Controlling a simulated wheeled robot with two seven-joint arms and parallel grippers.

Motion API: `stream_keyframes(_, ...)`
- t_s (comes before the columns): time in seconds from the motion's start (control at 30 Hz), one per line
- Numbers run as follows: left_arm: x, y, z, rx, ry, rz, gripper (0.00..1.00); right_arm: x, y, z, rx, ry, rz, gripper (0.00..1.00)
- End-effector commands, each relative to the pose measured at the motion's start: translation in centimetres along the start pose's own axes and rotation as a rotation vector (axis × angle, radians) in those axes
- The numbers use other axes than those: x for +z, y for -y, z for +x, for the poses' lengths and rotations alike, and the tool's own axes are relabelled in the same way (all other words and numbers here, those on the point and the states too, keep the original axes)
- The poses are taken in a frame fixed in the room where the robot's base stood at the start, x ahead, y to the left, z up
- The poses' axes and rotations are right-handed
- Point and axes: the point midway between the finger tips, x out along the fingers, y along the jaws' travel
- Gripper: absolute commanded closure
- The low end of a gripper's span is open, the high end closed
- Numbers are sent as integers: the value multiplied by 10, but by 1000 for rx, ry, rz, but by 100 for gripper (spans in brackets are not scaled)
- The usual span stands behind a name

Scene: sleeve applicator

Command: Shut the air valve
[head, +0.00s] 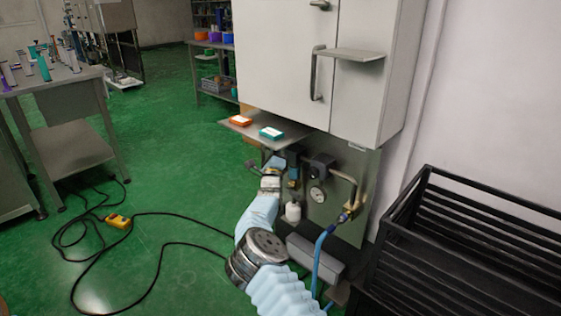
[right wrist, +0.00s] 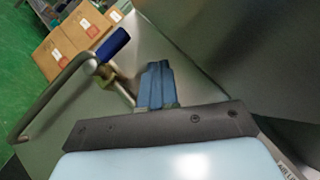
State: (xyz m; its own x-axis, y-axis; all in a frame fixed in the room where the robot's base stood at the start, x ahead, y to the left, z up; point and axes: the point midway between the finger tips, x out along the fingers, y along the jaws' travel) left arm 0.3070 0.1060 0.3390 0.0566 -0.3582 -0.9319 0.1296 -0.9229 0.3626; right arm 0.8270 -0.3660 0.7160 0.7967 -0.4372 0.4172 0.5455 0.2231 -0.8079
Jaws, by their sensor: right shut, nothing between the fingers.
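My right gripper (head: 277,163) is at the left side of the air panel (head: 347,225) under the white cabinet. In the right wrist view its blue fingers (right wrist: 155,86) are together with nothing between them. Just left of the fingers is a brass fitting (right wrist: 105,77), which looks like the air valve, with a blue sleeve (right wrist: 112,45) beside it and a bent metal bar (right wrist: 47,101) running down left. The fingertips are close to the fitting; I cannot tell whether they touch. In the head view my gripper and arm largely hide this spot. My left gripper is out of view.
A shelf (head: 275,133) with orange and teal boxes overhangs the gripper. A black crate (head: 450,250) stands right. Cable and a yellow pendant (head: 118,220) lie on the floor.

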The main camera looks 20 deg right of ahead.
Motion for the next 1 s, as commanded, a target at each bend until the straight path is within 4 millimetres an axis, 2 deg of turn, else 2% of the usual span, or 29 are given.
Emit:
stream_keyframes(0.27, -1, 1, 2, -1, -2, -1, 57, 4, 12, -29, 2, 0, 0, 100)
stream_keyframes(0.6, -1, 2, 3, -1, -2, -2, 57, 8, 34, -76, 2, 0, 1, 100)
stream_keyframes(0.77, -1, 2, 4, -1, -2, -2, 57, 9, 37, -84, 2, 1, 2, 100)
stream_keyframes(1.0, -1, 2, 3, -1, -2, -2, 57, 9, 38, -85, 2, 1, 2, 100)
